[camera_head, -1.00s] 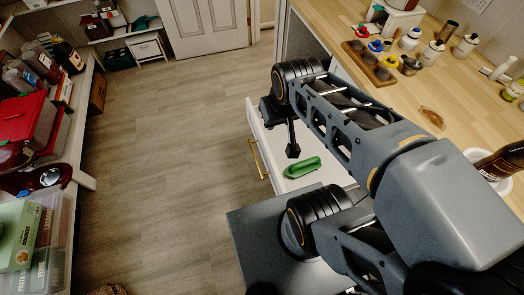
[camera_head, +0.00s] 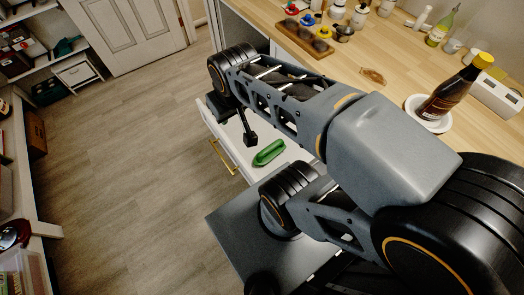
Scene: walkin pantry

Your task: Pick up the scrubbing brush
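A green scrubbing brush (camera_head: 269,153) lies in the open white drawer (camera_head: 229,131) below the counter, seen in the head view. My gripper (camera_head: 250,140) hangs pointing down just to the left of the brush and above the drawer. There is a small gap between them in the picture. The gripper looks small and dark, and I cannot make out whether its fingers are apart. Part of the drawer is hidden behind my arm.
The wooden counter (camera_head: 372,77) runs along the right. It bears a brown bottle (camera_head: 454,90) on a white dish (camera_head: 428,118) and a wooden tray (camera_head: 304,38) with small items. Shelves line the left. The floor (camera_head: 130,170) between is clear.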

